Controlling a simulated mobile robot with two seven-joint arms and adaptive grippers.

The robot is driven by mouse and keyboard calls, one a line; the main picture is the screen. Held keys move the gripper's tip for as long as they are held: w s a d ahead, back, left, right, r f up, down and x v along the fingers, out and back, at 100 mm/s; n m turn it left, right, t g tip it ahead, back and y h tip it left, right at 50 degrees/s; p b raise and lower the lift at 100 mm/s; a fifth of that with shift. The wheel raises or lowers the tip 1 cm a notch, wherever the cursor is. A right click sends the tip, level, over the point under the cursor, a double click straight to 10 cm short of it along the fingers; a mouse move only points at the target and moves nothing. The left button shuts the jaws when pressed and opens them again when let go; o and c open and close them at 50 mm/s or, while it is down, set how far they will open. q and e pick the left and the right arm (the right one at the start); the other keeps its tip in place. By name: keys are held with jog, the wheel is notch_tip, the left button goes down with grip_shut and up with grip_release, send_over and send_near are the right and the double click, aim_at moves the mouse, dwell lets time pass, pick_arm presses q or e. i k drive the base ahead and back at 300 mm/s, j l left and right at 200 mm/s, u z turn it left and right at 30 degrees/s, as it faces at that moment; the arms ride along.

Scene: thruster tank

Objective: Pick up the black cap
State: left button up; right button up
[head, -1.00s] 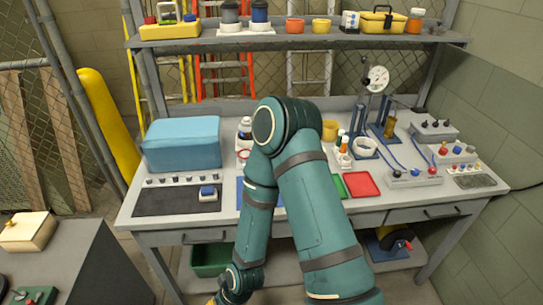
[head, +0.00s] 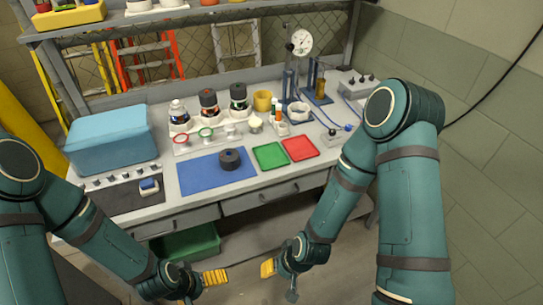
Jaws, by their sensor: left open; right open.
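A black cap (head: 230,159), a short dark round piece, sits on the blue mat (head: 193,180) near the front of the workbench. My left gripper (head: 222,276), with yellow fingers, is low in front of the bench, below the cap in the picture, and is open and empty. My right gripper (head: 266,268) is just to its right, also low in front of the bench, open and empty. Neither gripper touches the cap. Nothing covers the cap.
A green tray (head: 270,156) and a red tray (head: 300,148) lie right of the mat. Dark-topped bottles (head: 209,102) stand behind it. A blue-topped box (head: 110,138) is at the left. The bench's front edge and drawers (head: 258,198) lie between the grippers and the bench top.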

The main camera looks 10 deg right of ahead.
aim_at(232, 163)
jog(key=u, duration=0.85)
jog(key=l+u, duration=0.1)
jog(key=u, duration=0.25)
jog(key=l+u, duration=0.15)
jog(key=u, duration=0.2)
jog(key=l+u, duration=0.15)
jog(key=u, duration=0.25)
jog(key=k+l, duration=0.1)
jog(key=l, duration=0.2)
jog(key=k+l, duration=0.1)
jog(key=l, duration=0.5)
jog(key=k, duration=0.05)
